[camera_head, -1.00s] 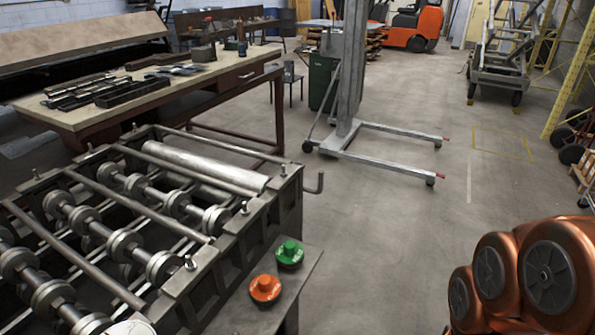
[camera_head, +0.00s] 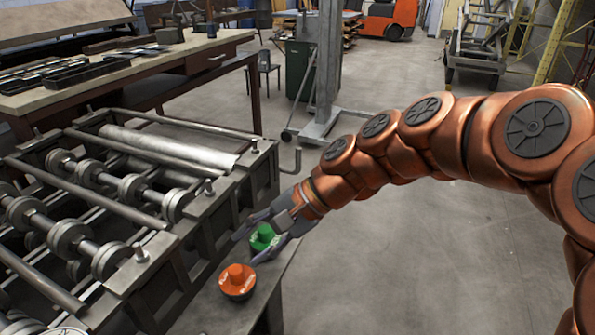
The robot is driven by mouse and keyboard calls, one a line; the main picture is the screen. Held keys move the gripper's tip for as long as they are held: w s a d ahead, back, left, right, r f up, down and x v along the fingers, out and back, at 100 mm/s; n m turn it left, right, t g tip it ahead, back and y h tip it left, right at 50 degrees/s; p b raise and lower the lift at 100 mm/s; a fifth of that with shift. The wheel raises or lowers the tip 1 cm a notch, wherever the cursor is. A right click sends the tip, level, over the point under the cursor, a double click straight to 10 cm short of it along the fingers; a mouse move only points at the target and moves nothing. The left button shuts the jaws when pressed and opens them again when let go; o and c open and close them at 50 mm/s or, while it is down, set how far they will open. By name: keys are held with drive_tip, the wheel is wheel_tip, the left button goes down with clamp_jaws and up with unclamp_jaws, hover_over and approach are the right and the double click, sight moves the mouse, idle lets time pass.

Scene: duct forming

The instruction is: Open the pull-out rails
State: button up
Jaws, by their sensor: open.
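The duct forming machine (camera_head: 215,205) fills the left side, with rollers on shafts and long bars across its frame. Its metal pull-out rails cannot be told apart for sure; a bent rod (camera_head: 298,158) sticks out at the machine's far right corner. My gripper (camera_head: 243,250) is open and empty, its fingers pointing left over the small side shelf (camera_head: 213,310). The green button (camera_head: 263,237) lies between or behind the fingers and is partly hidden. The orange button (camera_head: 237,281) stands just in front of the lower finger. I cannot tell whether the fingers touch either button.
A workbench (camera_head: 150,75) with dark tools stands behind the machine. A grey lift post (camera_head: 328,70), a green bin (camera_head: 300,70) and an orange forklift (camera_head: 390,18) are farther back. The floor (camera_head: 400,270) to the right of the shelf is clear.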

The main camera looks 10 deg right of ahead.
drive_tip(key=w+d+m+t+y+b, duration=0.1)
drive_tip(key=w+m+t+y+b, duration=0.2)
drive_tip(key=w, duration=0.6)
drive_tip(key=m+t+b, duration=0.6)
drive_tip(key=m+t, duration=0.3)
drive_tip(key=m, duration=0.7)
approach(298, 165)
wheel_tip(298, 165, up, 2)
drive_tip(key=w+a, duration=0.1)
drive_tip(key=w, duration=0.2)
drive_tip(key=shift+b+x, duration=0.45)
drive_tip(key=shift+x, duration=3.35)
drive_tip(key=shift+s+a+r, duration=0.15)
drive_tip(key=shift+s+a, duration=0.05)
clamp_jaws()
